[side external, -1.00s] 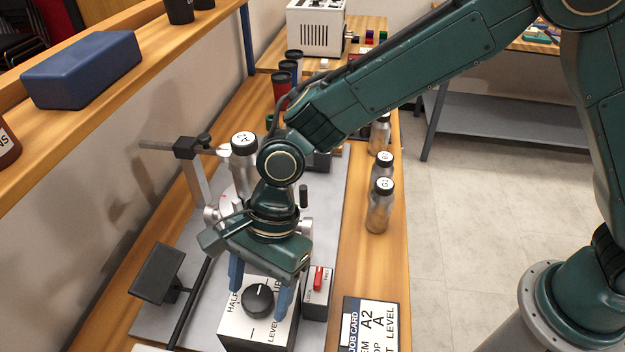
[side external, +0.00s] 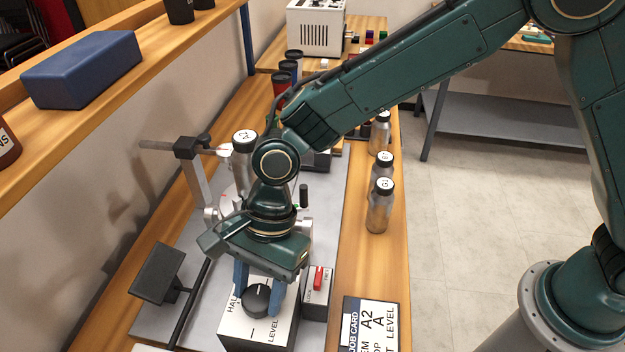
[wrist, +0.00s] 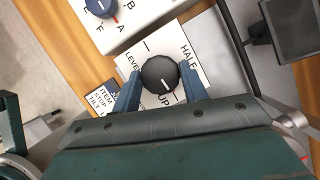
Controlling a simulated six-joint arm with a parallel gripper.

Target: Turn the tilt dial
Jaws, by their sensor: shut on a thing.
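The tilt dial (side external: 257,300) is a black round knob on a white-faced box (side external: 237,325) lettered LEVEL, HALF and UP. In the wrist view the dial (wrist: 160,74) has a white pointer line on the side toward UP. My gripper (side external: 259,292) points down over the box, with its blue fingers on either side of the dial, shut on it. In the wrist view the fingers of my gripper (wrist: 161,78) flank the knob left and right. The job card (side external: 370,325) beside the box reads A2, A and LEVEL.
A red switch (side external: 318,278) stands right beside the dial box. A bottle with a black cap (side external: 245,142) stands in the fixture behind my gripper. Several bottles (side external: 379,205) line the bench's right side. Another box has a blue dial (wrist: 100,6). A dark panel (side external: 158,273) stands at left.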

